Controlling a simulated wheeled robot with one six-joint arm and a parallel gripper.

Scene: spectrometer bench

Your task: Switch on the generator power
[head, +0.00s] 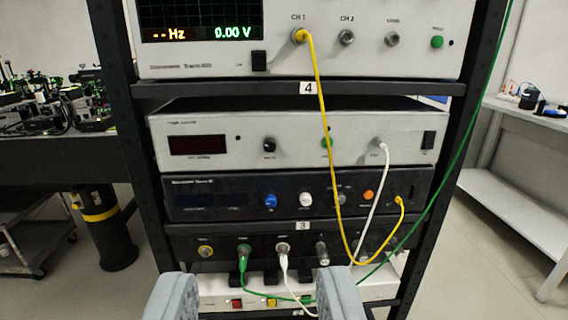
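A rack holds several instruments, and I cannot read which one is the generator. A white unit (290,158) has an unlit dark red display (198,145) and a dark rocker switch (428,140) at its right end. Below it, a dark unit (182,211) has an unlit display, coloured knobs and a yellow cable plugged in at its right. My gripper (257,298) is at the bottom of the view, below and in front of these units. Its two grey fingers are wide apart with nothing between them.
The top instrument (400,62) is lit, showing "--Hz" and "0.00 V". Yellow (326,130), white (372,205) and green (470,120) cables hang across the fronts. A lower panel and a white power strip (215,285) sit behind my fingers. Benches stand left and right.

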